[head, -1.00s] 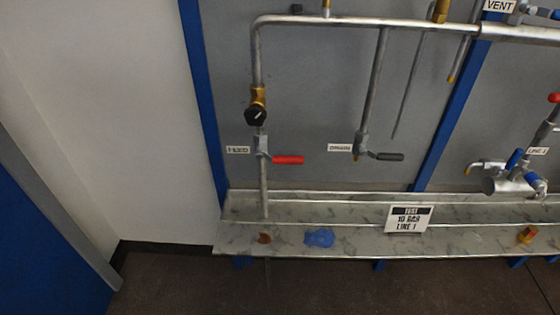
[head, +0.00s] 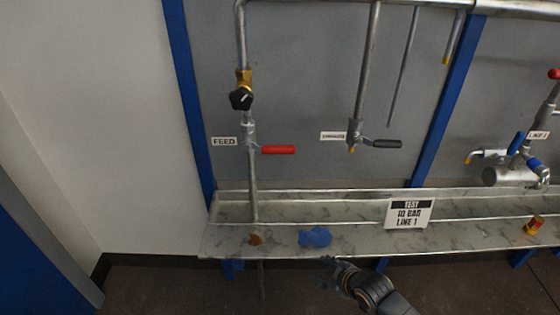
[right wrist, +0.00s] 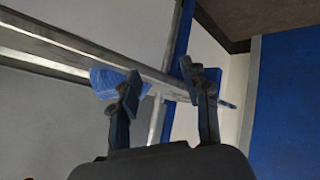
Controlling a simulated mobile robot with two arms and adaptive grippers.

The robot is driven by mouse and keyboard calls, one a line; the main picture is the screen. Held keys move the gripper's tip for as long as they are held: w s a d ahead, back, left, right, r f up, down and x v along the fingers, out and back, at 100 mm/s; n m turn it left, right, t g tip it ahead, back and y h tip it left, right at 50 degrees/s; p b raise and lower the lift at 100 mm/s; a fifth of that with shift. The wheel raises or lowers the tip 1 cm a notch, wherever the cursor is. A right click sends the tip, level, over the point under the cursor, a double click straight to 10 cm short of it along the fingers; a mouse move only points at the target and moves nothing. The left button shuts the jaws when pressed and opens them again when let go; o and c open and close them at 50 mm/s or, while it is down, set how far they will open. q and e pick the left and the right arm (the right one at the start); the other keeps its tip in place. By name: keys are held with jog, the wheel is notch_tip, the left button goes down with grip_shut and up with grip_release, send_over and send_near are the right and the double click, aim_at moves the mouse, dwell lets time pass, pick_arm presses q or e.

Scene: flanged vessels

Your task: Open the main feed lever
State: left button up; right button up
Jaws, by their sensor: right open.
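The feed lever (head: 278,150) is red and points horizontally to the right from its valve on the vertical feed pipe (head: 252,185). A label reading FEED (head: 224,141) is to the left of the valve. My right gripper (head: 328,268) is low at the front of the shelf, well below the lever and apart from it. In the right wrist view the two fingers of my right gripper (right wrist: 158,82) are spread with nothing between them that they hold; the shelf edge shows behind them. My left gripper is not in view.
A black-knobbed valve (head: 241,98) sits above the feed lever. Space before the panel is free.

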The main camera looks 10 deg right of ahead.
jog(key=w+r+n+t+y+b, duration=0.1)
jog(key=w+r+n+t+y, duration=0.2)
jog(key=r, duration=0.5)
jog(key=w+r+n+b, duration=0.1)
jog(key=w+r+n, duration=0.35)
jog(key=r, duration=0.35)
jog(key=n+t+y+b, duration=0.1)
jog(key=n+t+y, duration=0.15)
jog(key=n, duration=0.35)
send_near(286, 152)
jog(key=shift+m+g+y, duration=0.25)
jog(key=p+x, duration=0.1)
jog(key=x, duration=1.1)
jog(key=shift+w+d+p, duration=0.15)
jog(key=shift+p, duration=0.2)
jog(key=shift+r, duration=0.1)
grip_shut()
